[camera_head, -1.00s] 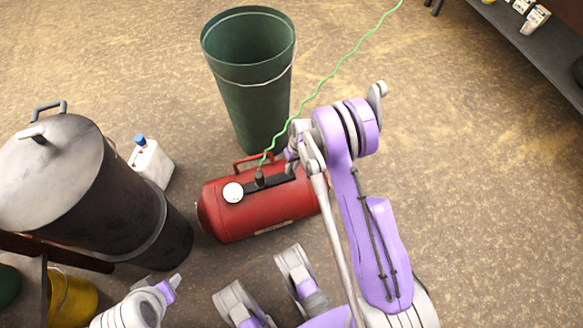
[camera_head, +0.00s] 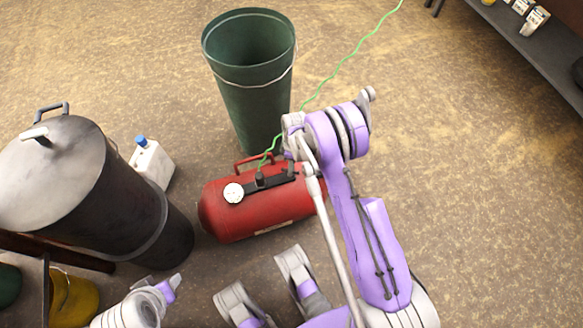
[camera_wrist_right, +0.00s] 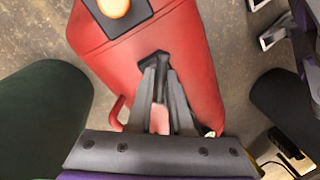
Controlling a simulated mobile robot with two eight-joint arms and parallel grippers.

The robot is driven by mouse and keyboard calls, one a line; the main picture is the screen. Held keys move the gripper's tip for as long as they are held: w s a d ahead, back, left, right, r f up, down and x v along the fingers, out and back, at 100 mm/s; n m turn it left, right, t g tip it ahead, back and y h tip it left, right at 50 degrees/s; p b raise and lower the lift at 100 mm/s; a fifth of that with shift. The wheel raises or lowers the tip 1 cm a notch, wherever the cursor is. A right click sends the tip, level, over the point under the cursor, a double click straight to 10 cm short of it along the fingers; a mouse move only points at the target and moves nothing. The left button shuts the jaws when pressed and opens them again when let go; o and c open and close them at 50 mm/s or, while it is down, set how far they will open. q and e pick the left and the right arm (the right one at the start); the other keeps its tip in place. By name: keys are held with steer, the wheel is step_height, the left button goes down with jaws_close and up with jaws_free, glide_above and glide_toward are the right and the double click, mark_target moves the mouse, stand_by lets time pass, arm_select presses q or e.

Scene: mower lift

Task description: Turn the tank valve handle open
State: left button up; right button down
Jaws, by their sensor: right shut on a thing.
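The red tank (camera_head: 250,207) lies on its side on the floor, with a white round gauge (camera_head: 233,193) and a dark fitting strip on top. My right gripper (camera_head: 291,168) is at the right end of that strip, seen from above and partly covered by my own wrist. In the right wrist view its two grey fingers (camera_wrist_right: 161,72) reach down to the tank (camera_wrist_right: 186,35) and are shut on the dark valve handle (camera_wrist_right: 153,58). Most of the handle is hidden by the fingers. Only links of my left arm show at the lower left; its gripper is not visible.
A green bin (camera_head: 255,108) stands close behind the tank. A large dark lidded drum (camera_head: 110,205) and a white jug with a blue cap (camera_head: 152,164) stand to the left. A green hose (camera_head: 345,62) runs back from the tank.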

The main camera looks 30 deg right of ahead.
steer(key=n, duration=0.3)
steer(key=n+h, duration=0.1)
steer(key=n, duration=0.2)
steer(key=shift+w+a+g, duration=0.1)
steer(key=shift+g, duration=0.2)
steer(key=shift+n, duration=0.4)
steer(key=c, duration=0.8)
jaws_free()
steer(key=shift+c, duration=0.2)
step_height(320, 180, up, 11)
steer(key=w+p, duration=0.2)
steer(key=shift+d+f+p, duration=0.15)
steer(key=shift+d+p, duration=0.1)
steer(key=shift+p, duration=0.15)
